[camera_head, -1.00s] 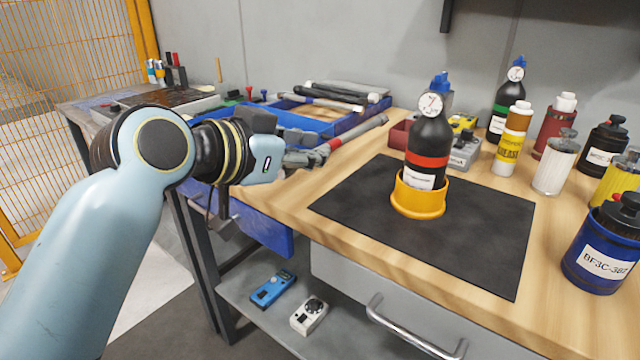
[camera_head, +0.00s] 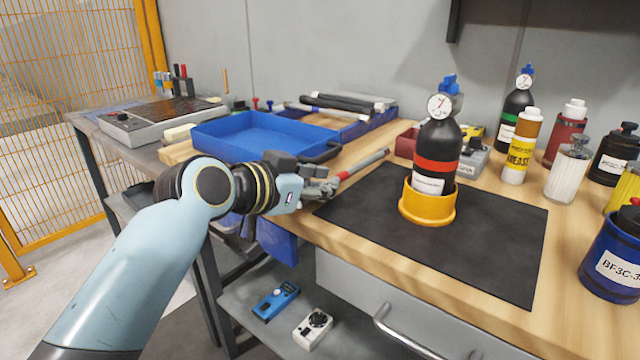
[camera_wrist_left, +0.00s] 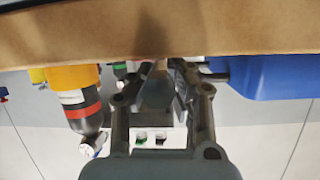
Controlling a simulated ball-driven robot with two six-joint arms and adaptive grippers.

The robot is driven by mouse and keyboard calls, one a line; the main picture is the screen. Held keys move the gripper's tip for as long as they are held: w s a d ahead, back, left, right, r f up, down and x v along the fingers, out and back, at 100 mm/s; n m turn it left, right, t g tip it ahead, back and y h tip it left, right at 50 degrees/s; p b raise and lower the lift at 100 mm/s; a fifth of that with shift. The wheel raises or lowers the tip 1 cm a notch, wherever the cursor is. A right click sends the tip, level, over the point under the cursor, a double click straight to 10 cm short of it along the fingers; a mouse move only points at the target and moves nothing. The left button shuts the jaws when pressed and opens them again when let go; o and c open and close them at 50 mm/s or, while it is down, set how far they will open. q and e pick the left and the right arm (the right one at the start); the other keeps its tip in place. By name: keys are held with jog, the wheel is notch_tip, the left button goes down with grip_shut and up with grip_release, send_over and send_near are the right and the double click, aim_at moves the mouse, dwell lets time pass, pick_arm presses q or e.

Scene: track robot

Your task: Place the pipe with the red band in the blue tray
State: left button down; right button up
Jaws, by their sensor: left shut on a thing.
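The pipe with the red band (camera_head: 366,163) is grey with a red band near my left gripper (camera_head: 326,187). The gripper is shut on its near end, and the pipe points right and away, at the left edge of the black mat; I cannot tell whether it touches the table. The blue tray (camera_head: 262,140) lies on the bench behind and left of the gripper; its visible floor is empty. In the left wrist view, the fingers (camera_wrist_left: 160,88) close around a greyish piece, blurred, with the blue tray (camera_wrist_left: 260,78) to the right. My right gripper is not in view.
A black bottle with a red band (camera_head: 436,155) stands in a yellow holder (camera_head: 427,205) on the black mat (camera_head: 480,245). Several bottles and cans stand at the right. More pipes (camera_head: 345,103) lie in a blue bin behind.

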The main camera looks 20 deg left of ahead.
pick_arm(q)
jog(key=shift+s+f, duration=0.15)
jog(key=shift+f, duration=0.45)
jog(key=c, duration=1.4)
grip_release()
jog(key=shift+d+f, duration=0.1)
jog(key=shift+f, duration=0.05)
jog(key=shift+o, duration=0.6)
jog(key=shift+f, duration=0.1)
jog(key=shift+r, duration=0.75)
jog(key=p+v, duration=0.2)
jog(key=v, duration=1)
